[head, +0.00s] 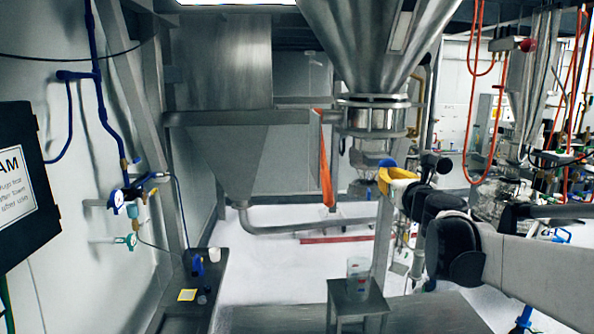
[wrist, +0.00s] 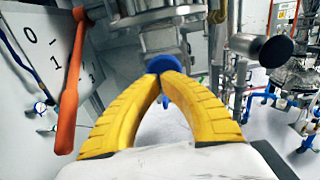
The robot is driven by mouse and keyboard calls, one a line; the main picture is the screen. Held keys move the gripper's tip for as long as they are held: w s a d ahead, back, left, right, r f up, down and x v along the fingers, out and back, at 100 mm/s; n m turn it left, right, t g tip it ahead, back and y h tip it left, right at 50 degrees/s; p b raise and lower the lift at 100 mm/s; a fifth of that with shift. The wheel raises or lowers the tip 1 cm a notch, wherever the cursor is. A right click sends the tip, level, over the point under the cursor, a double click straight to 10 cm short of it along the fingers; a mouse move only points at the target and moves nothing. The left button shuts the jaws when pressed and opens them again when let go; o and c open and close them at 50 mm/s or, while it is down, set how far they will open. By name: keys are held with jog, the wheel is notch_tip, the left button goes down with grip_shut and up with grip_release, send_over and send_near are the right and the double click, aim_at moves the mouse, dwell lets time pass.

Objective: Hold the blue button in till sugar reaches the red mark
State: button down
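The blue button (wrist: 166,64) is a rounded blue piece under the metal sifter outlet, just beyond my fingertips in the wrist view. Blue also shows at my fingertips in the head view (head: 387,163). My gripper (wrist: 164,76) has two yellow fingers that curve in and meet at their tips, right at the button. I cannot tell whether they press it in. In the head view my gripper (head: 384,175) is below the steel hopper (head: 375,40). A clear cup (head: 357,277) with small red marking stands on a grey stand; its sugar level is too small to tell.
A low dark bench (head: 190,315) at left holds a white cup and small items. The grey stand (head: 352,302) is below the outlet.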

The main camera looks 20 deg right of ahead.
jog(key=shift+b+x, duration=0.4)
jog(key=shift+x, duration=0.5)
jog(key=shift+w+d, duration=0.1)
jog(key=shift+w, duration=0.3)
dwell(6.7)
